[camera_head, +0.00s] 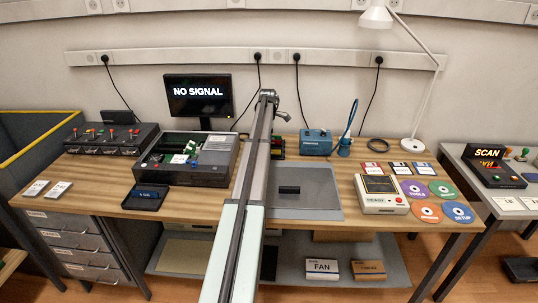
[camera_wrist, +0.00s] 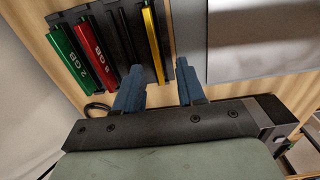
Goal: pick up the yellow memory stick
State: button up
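The yellow memory stick (camera_wrist: 153,43) is a thin strip standing in the dark rack (camera_wrist: 132,30) in the wrist view. It is near the rack's right side in that view. My gripper (camera_wrist: 160,76) shows two blue fingers set apart with nothing between them. The yellow stick appears beyond the fingertips, between their lines in the picture. Whether they touch it I cannot tell, and they do not close on it. In the head view the rack (camera_head: 278,148) is mostly hidden behind my arm; the yellow stick cannot be made out there.
Green (camera_wrist: 66,50) and red (camera_wrist: 94,45) sticks stand left of the yellow one. A grey mat (camera_head: 312,198) lies right of my arm with a small black block (camera_head: 289,190). An opened computer case (camera_head: 190,160) sits left; a blue device (camera_head: 316,142) stands at the back.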

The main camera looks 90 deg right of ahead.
jog(key=shift+s+d+f, duration=0.1)
jog(key=shift+d+f, duration=0.05)
jog(key=shift+f, duration=1.1)
jog(key=shift+s+d+f, duration=0.1)
jog(key=shift+d+f, duration=0.05)
jog(key=shift+f, duration=1.1)
jog(key=shift+c, duration=0.4)
grip_shut()
